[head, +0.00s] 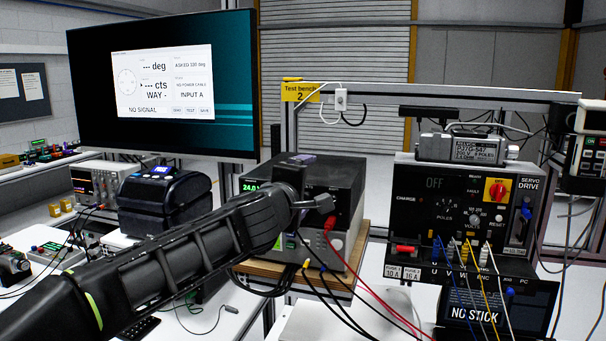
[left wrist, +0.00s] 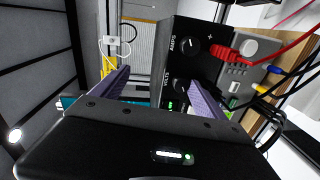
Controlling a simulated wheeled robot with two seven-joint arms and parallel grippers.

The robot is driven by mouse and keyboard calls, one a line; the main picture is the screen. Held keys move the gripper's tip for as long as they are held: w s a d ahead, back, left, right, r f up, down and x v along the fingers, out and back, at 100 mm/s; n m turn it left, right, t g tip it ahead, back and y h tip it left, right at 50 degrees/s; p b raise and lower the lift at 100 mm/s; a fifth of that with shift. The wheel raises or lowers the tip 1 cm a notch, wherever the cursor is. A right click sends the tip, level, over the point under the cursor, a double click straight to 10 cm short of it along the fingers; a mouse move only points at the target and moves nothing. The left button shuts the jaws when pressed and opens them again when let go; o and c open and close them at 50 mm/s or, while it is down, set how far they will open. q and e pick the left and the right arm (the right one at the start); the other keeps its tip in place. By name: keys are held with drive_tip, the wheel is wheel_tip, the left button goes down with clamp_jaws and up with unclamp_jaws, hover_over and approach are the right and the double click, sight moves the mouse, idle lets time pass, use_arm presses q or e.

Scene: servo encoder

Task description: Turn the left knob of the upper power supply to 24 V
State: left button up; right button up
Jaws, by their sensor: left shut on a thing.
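The upper power supply (head: 334,180) is a dark box on the bench. Part of its green display (head: 250,186) shows beside my arm and seems to read about 24.0; the rest is hidden. In the left wrist view its dark front (left wrist: 203,58) appears turned on its side, with AMPS and VOLTS lettering. The left knob, marked VOLTS (left wrist: 180,85), lies between the purple fingers. My left gripper (left wrist: 160,76) is shut on this knob, though the contact is partly hidden. In the head view my left gripper (head: 305,182) covers the knob.
Red and black leads run from the terminals below. A lower grey unit (left wrist: 236,82) carries plugs next to the dark front. The servo drive (head: 455,205) stands to the right. A monitor (head: 165,85) reads NO SIGNAL. A black label printer (head: 165,190) stands left of the supply.

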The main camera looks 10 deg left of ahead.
use_arm(q)
drive_tip(key=shift+s+d+r, duration=0.3)
drive_tip(key=shift+s+r, duration=0.6)
drive_tip(key=shift+c, duration=0.5)
drive_tip(key=s, duration=0.2)
drive_tip(key=shift+s+r, duration=0.2)
drive_tip(key=shift+s, duration=0.15)
drive_tip(key=shift+c, duration=0.3)
drive_tip(key=s, duration=0.3)
drive_tip(key=s+f, duration=0.1)
drive_tip(key=shift+s+a, duration=0.35)
use_arm(e)
drive_tip(key=shift+s+d+r, duration=0.1)
drive_tip(key=shift+s, duration=0.15)
use_arm(q)
drive_tip(key=shift+f, duration=0.1)
